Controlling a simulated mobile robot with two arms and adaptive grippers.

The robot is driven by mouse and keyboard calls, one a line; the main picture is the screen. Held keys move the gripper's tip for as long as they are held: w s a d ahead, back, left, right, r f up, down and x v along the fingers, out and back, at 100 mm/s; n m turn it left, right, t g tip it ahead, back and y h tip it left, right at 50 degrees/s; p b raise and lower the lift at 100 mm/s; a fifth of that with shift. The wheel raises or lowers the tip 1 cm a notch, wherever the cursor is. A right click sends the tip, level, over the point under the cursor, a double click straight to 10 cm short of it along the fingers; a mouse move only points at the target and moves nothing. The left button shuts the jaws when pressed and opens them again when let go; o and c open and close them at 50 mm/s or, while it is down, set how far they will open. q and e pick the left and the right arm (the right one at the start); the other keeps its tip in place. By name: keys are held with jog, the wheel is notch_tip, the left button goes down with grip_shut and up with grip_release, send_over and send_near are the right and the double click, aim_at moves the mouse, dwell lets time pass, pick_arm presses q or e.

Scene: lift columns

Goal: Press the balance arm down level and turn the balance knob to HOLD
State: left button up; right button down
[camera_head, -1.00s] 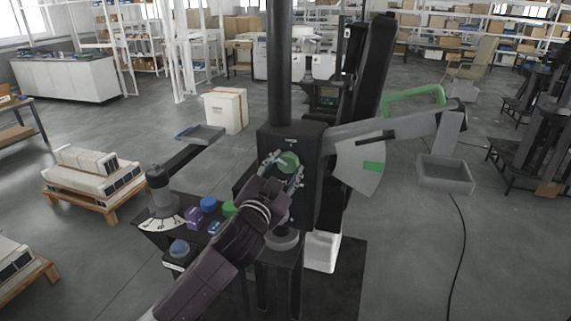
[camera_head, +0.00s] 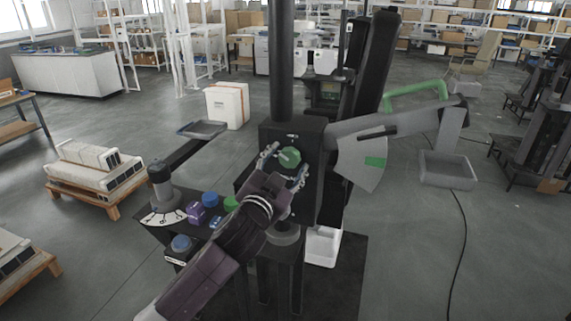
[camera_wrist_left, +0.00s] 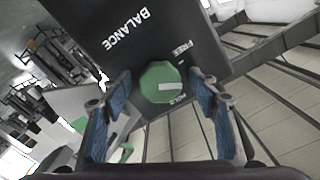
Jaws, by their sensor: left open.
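The green balance knob (camera_head: 289,158) sits on the front of the black column housing, near its top. In the left wrist view the knob (camera_wrist_left: 161,82) has a white mark pointing right, between the FREE and HOLD labels. My left gripper (camera_head: 286,165) is open, its blue-padded fingers on either side of the knob and apart from it. The grey balance arm (camera_head: 400,121) with its green handle (camera_head: 415,90) extends right from the housing and slopes up to the right. Its dark pointer (camera_head: 378,133) lies above the green band (camera_head: 375,161) on the sector plate. My right gripper is not in view.
A grey tray (camera_head: 448,170) hangs at the balance arm's outer end. Left of the column is a panel with a grey-topped dial (camera_head: 160,180), a purple block (camera_head: 196,213) and blue and green knobs. Pallets (camera_head: 95,190) stand farther left.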

pick_arm(q)
jog(key=v, duration=1.2)
dwell(0.4)
